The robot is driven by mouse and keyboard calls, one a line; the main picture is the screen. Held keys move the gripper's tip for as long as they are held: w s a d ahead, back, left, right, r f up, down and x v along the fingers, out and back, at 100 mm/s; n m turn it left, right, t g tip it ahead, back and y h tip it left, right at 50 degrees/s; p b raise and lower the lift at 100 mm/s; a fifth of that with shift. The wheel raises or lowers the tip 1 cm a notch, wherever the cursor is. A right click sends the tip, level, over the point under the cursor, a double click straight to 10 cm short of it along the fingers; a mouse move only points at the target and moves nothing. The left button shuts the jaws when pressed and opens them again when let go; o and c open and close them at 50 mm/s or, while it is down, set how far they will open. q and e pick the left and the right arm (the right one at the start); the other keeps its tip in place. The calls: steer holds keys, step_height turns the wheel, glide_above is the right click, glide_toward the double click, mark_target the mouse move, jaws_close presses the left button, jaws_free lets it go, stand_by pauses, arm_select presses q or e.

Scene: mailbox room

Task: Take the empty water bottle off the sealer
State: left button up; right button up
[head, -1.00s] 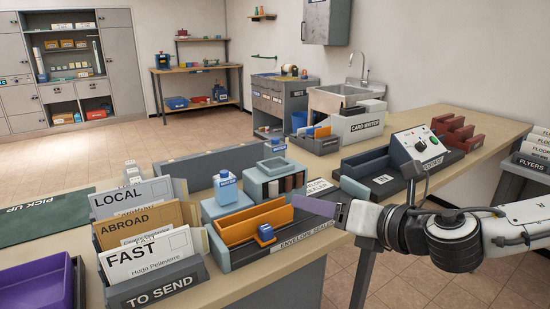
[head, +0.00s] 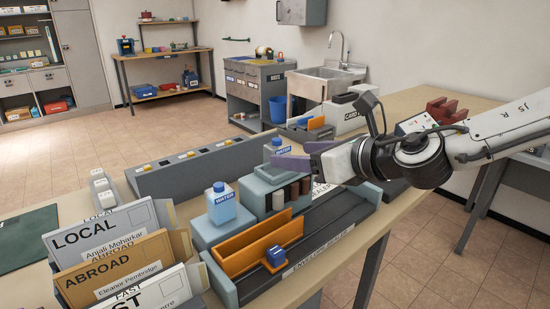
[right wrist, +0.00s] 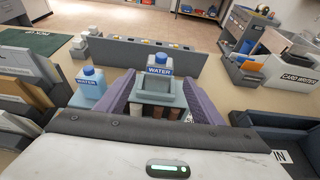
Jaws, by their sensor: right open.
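The envelope sealer (head: 355,208) is a long dark unit on the counter with a grey tank block (head: 258,197). A pale, clear-looking water bottle (head: 277,147) with a blue cap and WATER label stands at the tank; its lower part is hidden in the head view. In the right wrist view this bottle (right wrist: 159,69) shows between the purple fingers. My right gripper (head: 301,156) is open and empty, its fingers either side of the bottle's line; contact cannot be told. A second, bluer water bottle (head: 222,203) stands on the left block. My left gripper is out of view.
An orange holder (head: 243,252) with a blue knob sits at the sealer's front. Letter trays (head: 110,245) stand at left. A long grey divider box (head: 200,163) lies behind. A sink (head: 325,80) and blue bin (head: 278,109) are farther back.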

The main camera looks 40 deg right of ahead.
mark_target(283, 153)
steer(key=shift+b+x, duration=0.35)
steer(key=shift+x, duration=3.25)
steer(key=c, duration=1.1)
